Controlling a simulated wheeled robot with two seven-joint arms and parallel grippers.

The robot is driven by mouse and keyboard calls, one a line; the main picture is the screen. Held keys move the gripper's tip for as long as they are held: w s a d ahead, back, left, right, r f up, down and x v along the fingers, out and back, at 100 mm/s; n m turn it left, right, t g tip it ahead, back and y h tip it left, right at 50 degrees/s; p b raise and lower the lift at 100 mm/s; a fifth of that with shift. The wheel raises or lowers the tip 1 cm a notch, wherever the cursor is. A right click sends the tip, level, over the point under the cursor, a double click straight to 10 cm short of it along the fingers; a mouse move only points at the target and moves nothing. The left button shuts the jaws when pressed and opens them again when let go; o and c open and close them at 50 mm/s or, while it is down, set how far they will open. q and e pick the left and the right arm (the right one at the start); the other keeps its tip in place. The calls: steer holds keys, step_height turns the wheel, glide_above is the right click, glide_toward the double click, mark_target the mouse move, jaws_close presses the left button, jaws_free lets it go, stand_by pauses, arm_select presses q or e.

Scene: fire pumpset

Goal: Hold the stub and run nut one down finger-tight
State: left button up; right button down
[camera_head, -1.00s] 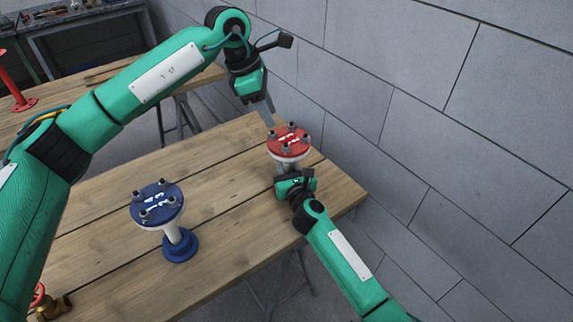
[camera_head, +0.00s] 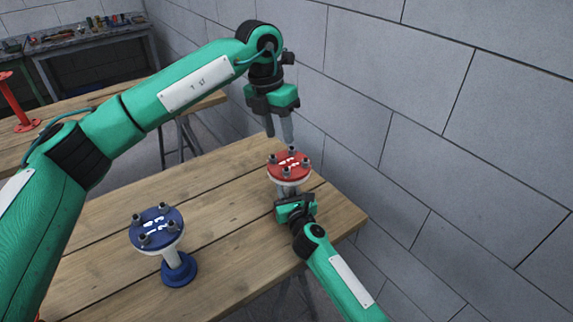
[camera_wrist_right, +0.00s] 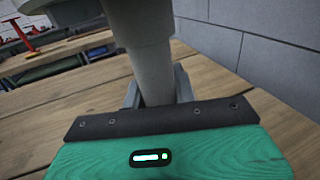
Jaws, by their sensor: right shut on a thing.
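The red-flanged stub (camera_head: 290,166) stands upright at the right end of the wooden table, with several studs and dark nuts around its top. Its grey pipe (camera_wrist_right: 148,60) shows in the right wrist view. My right gripper (camera_head: 292,198) is low at the stub, shut on that pipe. My left gripper (camera_head: 279,138) points down just above the far side of the red flange. Its two fingers are apart with nothing seen between them. I cannot tell which nut is nut one or whether a fingertip touches any nut.
A blue-flanged stub (camera_head: 157,230) stands to the left on the table (camera_head: 217,187). A grey block wall (camera_head: 450,130) rises close on the right. A second table with a red stand (camera_head: 22,105) and a cluttered bench (camera_head: 90,37) are behind.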

mark_target(287, 171)
arm_select(q)
steer(key=f+n, duration=0.3)
steer(key=d+f+n+y, duration=0.1)
steer(key=f+n, duration=0.2)
steer(key=d+f+n+y, duration=0.1)
steer(key=f+n, duration=0.2)
steer(key=f, duration=0.1)
steer(key=shift+s+f+n, duration=0.1)
steer(key=shift+s+n, duration=0.05)
steer(key=shift+n, duration=0.15)
stand_by(0.4)
jaws_close()
